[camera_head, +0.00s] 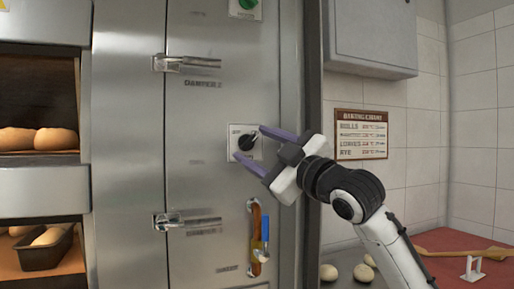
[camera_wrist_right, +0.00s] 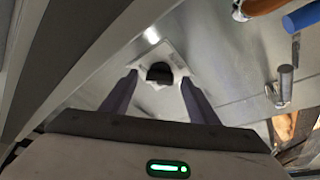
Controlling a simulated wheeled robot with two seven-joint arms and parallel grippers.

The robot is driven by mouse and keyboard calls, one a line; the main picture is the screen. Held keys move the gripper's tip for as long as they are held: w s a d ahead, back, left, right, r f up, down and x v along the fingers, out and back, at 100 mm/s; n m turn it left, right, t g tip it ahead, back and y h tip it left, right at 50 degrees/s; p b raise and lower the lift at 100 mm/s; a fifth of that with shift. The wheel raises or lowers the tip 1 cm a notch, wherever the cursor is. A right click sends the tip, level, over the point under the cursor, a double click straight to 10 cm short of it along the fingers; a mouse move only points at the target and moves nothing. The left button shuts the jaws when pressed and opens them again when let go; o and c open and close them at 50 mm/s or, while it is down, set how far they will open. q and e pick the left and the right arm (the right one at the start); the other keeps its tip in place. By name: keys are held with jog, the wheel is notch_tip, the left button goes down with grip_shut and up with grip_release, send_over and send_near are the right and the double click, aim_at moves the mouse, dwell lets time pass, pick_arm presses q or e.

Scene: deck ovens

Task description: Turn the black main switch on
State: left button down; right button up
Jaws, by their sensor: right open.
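The black main switch (camera_head: 247,141) is a dark rotary knob on a pale square plate (camera_head: 236,154) on the steel panel. It also shows in the right wrist view (camera_wrist_right: 159,73), ahead of the fingers and roughly midway between them. My right gripper (camera_head: 252,146) is open, with its purple fingers pointing at the plate from the right, one above and one below the knob. I cannot tell whether a finger touches the knob. My left gripper is not in view.
A green knob (camera_head: 248,4) sits higher on the panel. A grey wall cabinet (camera_head: 371,35) is at upper right.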

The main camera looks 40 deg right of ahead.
pick_arm(q)
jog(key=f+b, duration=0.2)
jog(key=b, duration=0.1)
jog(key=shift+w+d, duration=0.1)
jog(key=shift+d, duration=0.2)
pick_arm(e)
jog(key=v, duration=1)
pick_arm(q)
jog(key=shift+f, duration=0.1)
